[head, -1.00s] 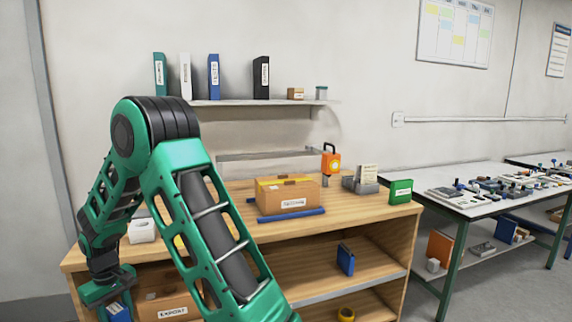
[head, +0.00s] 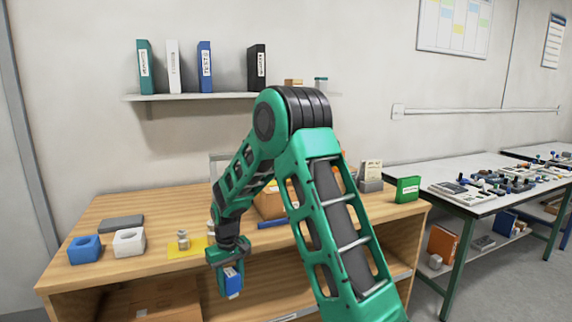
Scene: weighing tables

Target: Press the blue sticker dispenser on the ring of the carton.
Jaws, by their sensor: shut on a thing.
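My gripper (head: 229,262) is shut on the blue sticker dispenser (head: 232,285), a small blue block with a pale patch on its side. It hangs in front of the wooden table's front edge, left of the carton and nearer to me. The brown carton (head: 268,204) stands on the table behind my arm. Only part of its left side and front shows; my arm hides the rest. The ring on the carton cannot be made out.
A blue bar (head: 268,224) lies before the carton. Left on the wooden table (head: 155,208) are a blue holder (head: 84,250), a white holder (head: 129,242), a grey pad (head: 121,223) and a metal weight (head: 183,239) on a yellow mat (head: 190,250). A green box (head: 408,189) stands right.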

